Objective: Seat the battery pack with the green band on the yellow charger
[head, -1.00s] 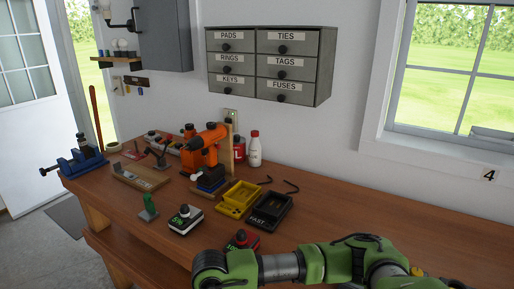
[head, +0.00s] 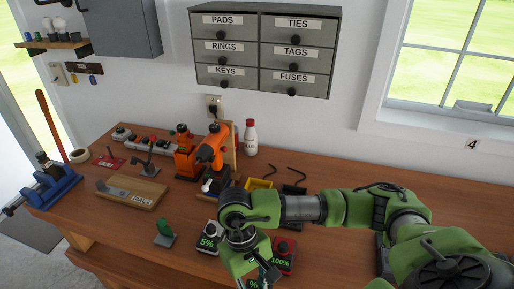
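The yellow charger (head: 260,184) is at the middle of the bench, its front hidden behind my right arm. A dark battery pack reading 5% (head: 207,240) stands left of my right wrist. A pack with red showing, reading 100% (head: 284,258), stands to the right of the wrist. Part of another display with a % sign (head: 254,284) shows at the bottom edge, mostly hidden. I cannot make out a green band on any pack. My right gripper (head: 264,276) points down among the packs; its fingers are too small and covered to read. My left gripper is out of view.
A black charger (head: 291,190) sits right of the yellow one, mostly behind my arm.

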